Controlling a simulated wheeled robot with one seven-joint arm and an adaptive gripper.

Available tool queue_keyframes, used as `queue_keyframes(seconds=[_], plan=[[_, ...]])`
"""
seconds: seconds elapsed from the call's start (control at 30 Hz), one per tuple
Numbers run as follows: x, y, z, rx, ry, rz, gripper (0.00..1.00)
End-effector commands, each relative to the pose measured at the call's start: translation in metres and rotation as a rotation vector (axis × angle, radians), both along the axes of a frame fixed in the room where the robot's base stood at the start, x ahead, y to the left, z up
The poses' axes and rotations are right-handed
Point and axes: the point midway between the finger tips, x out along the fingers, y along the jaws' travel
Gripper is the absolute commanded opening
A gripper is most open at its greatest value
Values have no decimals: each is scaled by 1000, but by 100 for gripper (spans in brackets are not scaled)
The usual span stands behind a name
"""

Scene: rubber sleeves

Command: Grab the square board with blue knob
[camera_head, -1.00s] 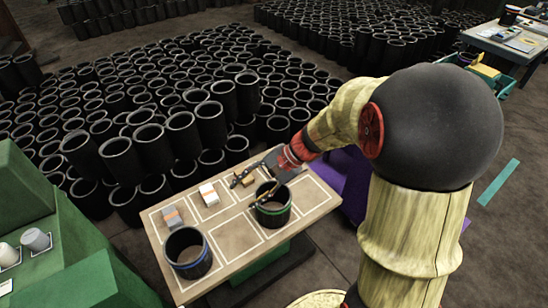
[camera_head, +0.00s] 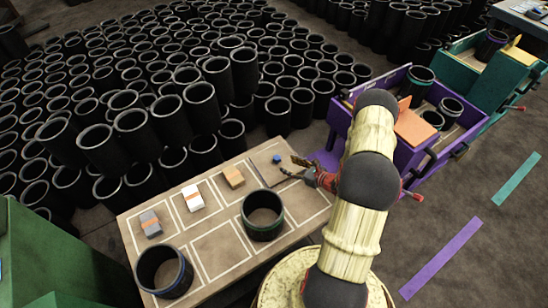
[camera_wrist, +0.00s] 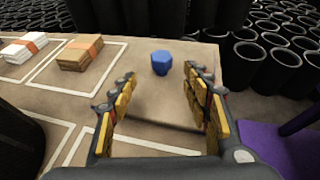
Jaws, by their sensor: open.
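The square board (camera_head: 268,172) lies flat in the far right cell of the table, and its brown surface nearly matches the tabletop. Its blue knob (camera_head: 277,158) stands up from it. My gripper (camera_head: 293,167) is open and empty just to the right of the knob, its fingers pointing left over the board. In the wrist view the blue knob (camera_wrist: 161,64) shows ahead, centred beyond the gap between the fingertips (camera_wrist: 161,78). The board (camera_wrist: 165,108) shows below and between the fingers. No contact with the knob is visible.
On the table (camera_head: 215,215) are two black sleeves (camera_head: 263,232) (camera_head: 163,285) at the near side and several banded stacks, including a tan stack (camera_head: 233,177), left of the board. Many black sleeves stand behind. A purple cart (camera_head: 405,165) stands at the right.

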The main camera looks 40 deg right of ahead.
Motion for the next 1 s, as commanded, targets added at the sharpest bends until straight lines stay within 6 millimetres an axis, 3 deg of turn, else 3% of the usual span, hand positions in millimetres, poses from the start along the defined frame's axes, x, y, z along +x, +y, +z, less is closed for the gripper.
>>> queue_keyframes(seconds=[0.43,0.7,1.0], plan=[[31,4,-16,4,1,-13,48],[66,11,-27,4,3,-12,48],[72,11,-26,4,2,-15,47]])
